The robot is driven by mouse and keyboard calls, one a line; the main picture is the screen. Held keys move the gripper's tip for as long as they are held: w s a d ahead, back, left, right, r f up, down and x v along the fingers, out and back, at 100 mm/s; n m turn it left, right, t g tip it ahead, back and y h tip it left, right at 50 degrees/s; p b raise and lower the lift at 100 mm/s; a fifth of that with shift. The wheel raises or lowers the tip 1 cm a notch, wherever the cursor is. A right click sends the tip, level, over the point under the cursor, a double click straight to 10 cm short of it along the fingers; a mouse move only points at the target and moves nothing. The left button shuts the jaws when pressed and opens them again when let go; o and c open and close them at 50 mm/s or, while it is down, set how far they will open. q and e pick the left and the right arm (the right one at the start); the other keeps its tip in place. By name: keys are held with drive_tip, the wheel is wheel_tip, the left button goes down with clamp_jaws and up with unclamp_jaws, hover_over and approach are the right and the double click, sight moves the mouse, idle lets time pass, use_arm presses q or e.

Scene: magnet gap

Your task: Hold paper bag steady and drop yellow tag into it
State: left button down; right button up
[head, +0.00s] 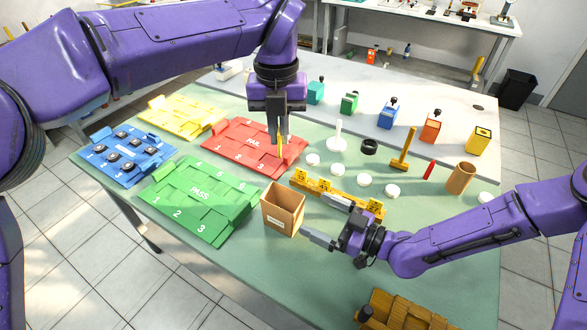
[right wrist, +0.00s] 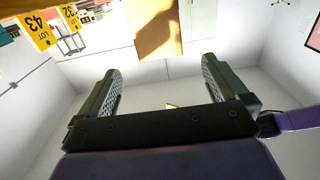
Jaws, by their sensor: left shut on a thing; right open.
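The open-topped brown paper bag (head: 283,212) stands upright on the green mat, with a white label on its front. My left gripper (head: 279,140) points down above the red tray's right edge, behind the bag. It is shut on a narrow yellow piece, probably the yellow tag (head: 281,146), mostly hidden by the fingers. My right gripper (head: 313,214) is open to the right of the bag, fingers pointing at it. In the right wrist view the bag (right wrist: 158,28) shows beyond the fingertips, apart from them.
A yellow rack with numbered lot tags (head: 337,192) stands just behind my right gripper. Green PASS (head: 200,197) and red FAIL (head: 250,145) trays lie left of and behind the bag. White discs, a brown cup (head: 461,178) and a yellow-handled tool (head: 404,148) stand right.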

drive_tip(key=x, duration=1.1)
drive_tip(key=c, duration=1.1)
use_arm(q)
approach(273, 186)
drive_tip(key=s+f, duration=0.4)
drive_tip(key=f, duration=0.1)
use_arm(e)
drive_tip(key=shift+o, duration=0.2)
use_arm(q)
drive_tip(key=shift+s+d, duration=0.2)
drive_tip(key=c, duration=1.1)
unclamp_jaws()
drive_tip(key=shift+c, duration=0.2)
